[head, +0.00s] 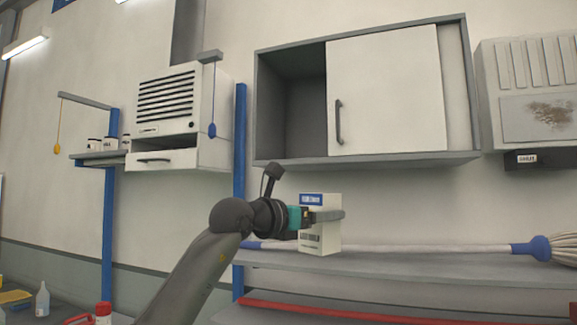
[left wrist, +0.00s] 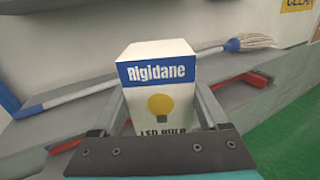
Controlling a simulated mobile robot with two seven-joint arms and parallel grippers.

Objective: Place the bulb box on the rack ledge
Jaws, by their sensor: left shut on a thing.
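The bulb box (head: 320,238) is white with a blue band and stands upright in my left gripper (head: 335,215). In the left wrist view the box (left wrist: 160,95) shows the word "Rigidane" and a yellow bulb, with one finger on each side. My left gripper is shut on it. In the head view the box overlaps the front of the grey rack ledge (head: 420,268). Whether its bottom touches the ledge cannot be told. The ledge also shows behind the box in the left wrist view (left wrist: 60,125). My right gripper is in neither view.
A mop (head: 430,247) lies along the ledge, its head (head: 558,247) at the right end. A red-handled tool (head: 350,312) lies on the lower shelf. A cabinet (head: 385,95) hangs above. Blue posts (head: 239,180) stand at left. The ledge front between box and mop head looks clear.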

